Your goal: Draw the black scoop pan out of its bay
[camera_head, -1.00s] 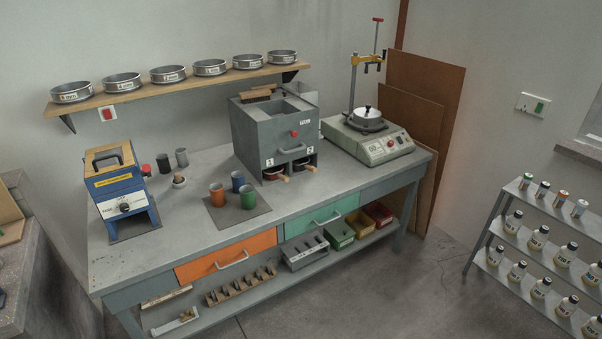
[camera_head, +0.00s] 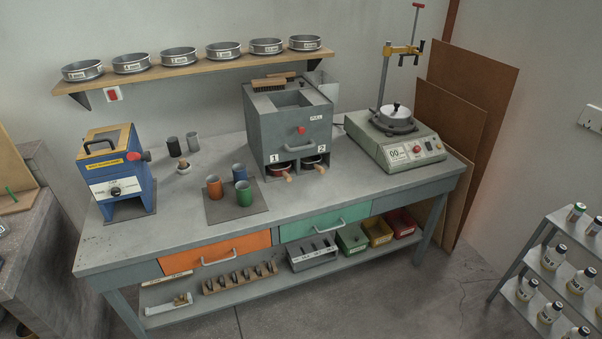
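The pans' inner parts are hidden inside the bays. My gripper is not in view.
Three coloured cups stand on a dark mat (camera_head: 229,213) left of the bays. A hotplate-like device (camera_head: 408,150) with a pot and clamp stand is at right. A blue machine (camera_head: 118,188) stands at left. The bench top (camera_head: 310,205) before the bays is clear.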

